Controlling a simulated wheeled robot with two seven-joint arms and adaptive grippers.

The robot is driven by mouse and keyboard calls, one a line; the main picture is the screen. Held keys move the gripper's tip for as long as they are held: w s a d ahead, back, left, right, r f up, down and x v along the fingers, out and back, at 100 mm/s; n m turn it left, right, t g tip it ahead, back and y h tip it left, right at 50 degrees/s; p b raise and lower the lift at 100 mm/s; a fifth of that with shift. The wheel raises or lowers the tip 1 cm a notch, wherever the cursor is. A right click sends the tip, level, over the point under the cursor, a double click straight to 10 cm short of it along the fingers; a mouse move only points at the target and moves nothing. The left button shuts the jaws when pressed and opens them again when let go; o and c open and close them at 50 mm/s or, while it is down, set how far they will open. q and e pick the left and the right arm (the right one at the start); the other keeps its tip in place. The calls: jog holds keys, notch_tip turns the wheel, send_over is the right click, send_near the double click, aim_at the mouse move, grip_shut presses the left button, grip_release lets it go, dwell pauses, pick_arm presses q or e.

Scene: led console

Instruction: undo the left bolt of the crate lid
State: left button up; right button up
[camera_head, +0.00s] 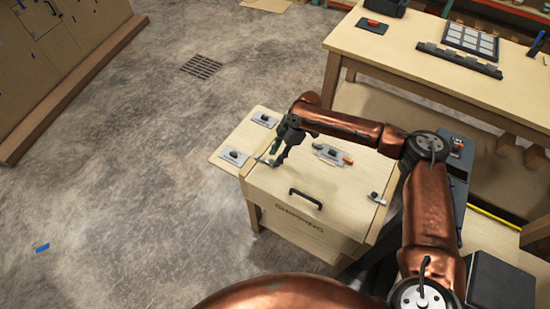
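The crate (304,250) is a pale wooden box with a light wooden lid (335,185) and a black handle (305,198) near the lid's front edge. My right gripper (272,159) points down at the left edge of the lid. A small metal fitting, seemingly the left bolt (262,160), shows beside its fingertips and is partly hidden by them. I cannot tell whether the fingers touch or hold it. Another metal bolt (376,198) sits at the lid's right edge. My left gripper is not in view.
Two plates with black knobs (234,157) (263,119) sit on the side board at left. A wooden workbench (430,75) stands behind. The floor at left is mostly clear.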

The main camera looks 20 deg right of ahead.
jog(key=v, duration=1)
jog(key=shift+r, duration=0.15)
